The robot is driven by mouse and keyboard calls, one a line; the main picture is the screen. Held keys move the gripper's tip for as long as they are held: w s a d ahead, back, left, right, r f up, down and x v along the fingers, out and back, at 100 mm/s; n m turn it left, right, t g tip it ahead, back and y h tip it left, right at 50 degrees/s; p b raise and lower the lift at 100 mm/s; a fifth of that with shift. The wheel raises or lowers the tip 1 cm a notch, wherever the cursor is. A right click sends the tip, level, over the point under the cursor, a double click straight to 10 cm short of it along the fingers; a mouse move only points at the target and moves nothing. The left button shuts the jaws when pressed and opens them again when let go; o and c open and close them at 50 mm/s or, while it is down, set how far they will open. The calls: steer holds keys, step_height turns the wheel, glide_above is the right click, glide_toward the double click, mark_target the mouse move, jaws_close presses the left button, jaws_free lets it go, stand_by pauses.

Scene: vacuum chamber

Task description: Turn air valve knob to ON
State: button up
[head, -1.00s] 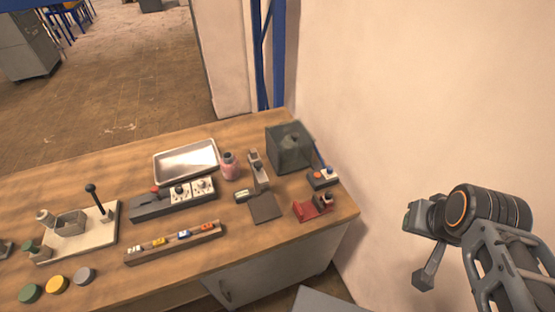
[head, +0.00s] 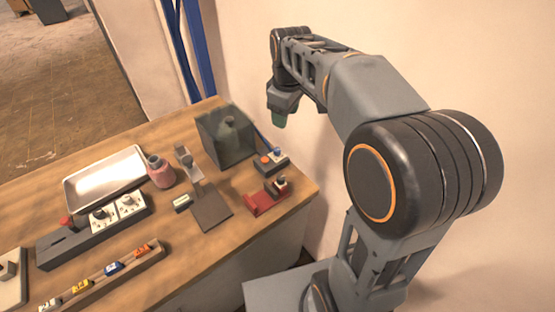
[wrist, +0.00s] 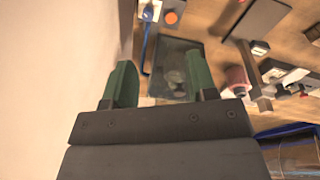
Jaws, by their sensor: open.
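A small dark control box (head: 270,163) sits near the table's right edge, with an orange knob (head: 264,159) and a blue knob on a white plate (head: 277,153). I cannot read which knob is the air valve or its setting. The box shows at the top of the wrist view, with the orange knob (wrist: 171,17) beside the white plate (wrist: 150,9). A blue tube (wrist: 149,48) runs from it to the clear chamber (head: 222,145). My gripper (head: 279,120) is raised above the chamber's right side. Its green fingers (wrist: 160,78) are open and empty, apart from the box.
A red stand (head: 265,201) lies in front of the control box. A grey plate (head: 212,208), pink bottle (head: 160,171), metal tray (head: 105,178) and a panel with two knobs (head: 115,211) stand to the left. A wall (head: 490,60) rises close on the right.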

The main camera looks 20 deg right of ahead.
mark_target(277, 149)
steer(key=w+f+n+g+b, duration=0.2)
steer(key=w+f+n+b, duration=0.2)
steer(key=w+f, duration=0.4)
steer(key=shift+n, duration=0.3)
step_height(277, 149, down, 13)
steer(key=shift+s+r+b, duration=0.1)
steer(key=shift+s+b, duration=0.05)
steer(key=shift+b, duration=0.15)
steer(key=shift+c, duration=0.3)
steer(key=c, duration=0.9)
steer(key=shift+o, duration=0.2)
